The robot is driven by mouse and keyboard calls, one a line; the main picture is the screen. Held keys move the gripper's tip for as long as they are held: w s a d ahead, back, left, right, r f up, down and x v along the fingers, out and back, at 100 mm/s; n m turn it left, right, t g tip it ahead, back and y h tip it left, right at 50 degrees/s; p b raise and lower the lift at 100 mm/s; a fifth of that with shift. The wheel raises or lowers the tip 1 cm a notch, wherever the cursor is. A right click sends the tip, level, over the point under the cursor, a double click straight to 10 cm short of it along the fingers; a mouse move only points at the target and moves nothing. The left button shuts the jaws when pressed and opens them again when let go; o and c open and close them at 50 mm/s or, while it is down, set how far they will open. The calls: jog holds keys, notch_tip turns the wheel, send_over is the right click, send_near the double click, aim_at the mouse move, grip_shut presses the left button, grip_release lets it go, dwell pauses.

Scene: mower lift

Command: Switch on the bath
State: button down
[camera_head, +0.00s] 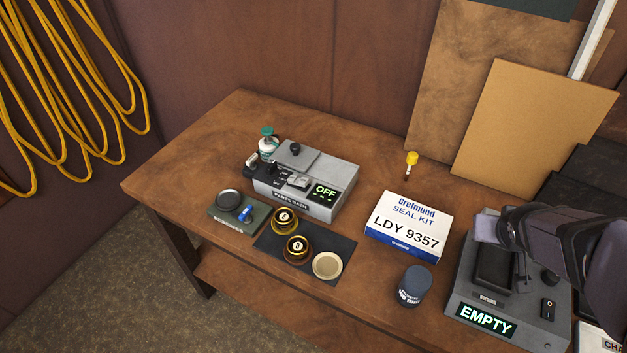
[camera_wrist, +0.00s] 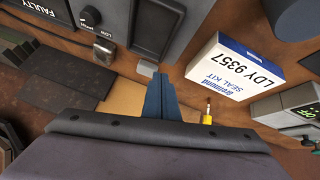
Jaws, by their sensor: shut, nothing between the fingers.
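In the wrist view a lit green display (camera_wrist: 304,112) shows at the right edge, partly cut off. My gripper (camera_wrist: 159,76) is shut and empty, its dark blue-grey fingers together. In the head view my arm reaches in from the right over the grey "EMPTY" unit, well right of the bath.
The grey "EMPTY" unit (camera_head: 459,300) has a rocker switch (camera_head: 547,308). A white seal kit box (camera_head: 408,225) and a dark blue jar (camera_head: 414,285) stand between it and the bath. Amber lidded pots (camera_head: 297,250) lie on a dark mat (camera_head: 335,246) before the bath.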

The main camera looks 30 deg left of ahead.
jog(key=w+a+r+n+t+y+b, duration=0.1)
jog(key=w+a+r+n+t+y, duration=0.35)
jog(key=w+a, duration=0.7)
jog(key=a+r+n+g+y+b, duration=0.25)
jog(key=a+n+y, duration=0.3)
jog(key=a, duration=0.85)
jog(key=s+a+f+n+g+y, duration=0.3)
jog(key=s+a+f+n+g, duration=0.1)
jog(key=s+a+g, duration=0.5)
jog(key=shift+s+a+f+n+b, duration=0.25)
jog(key=shift+s+a+n+b, duration=0.2)
jog(key=shift+s+a+n, duration=0.25)
jog(key=shift+w+a, duration=0.1)
jog(key=shift+a, duration=0.15)
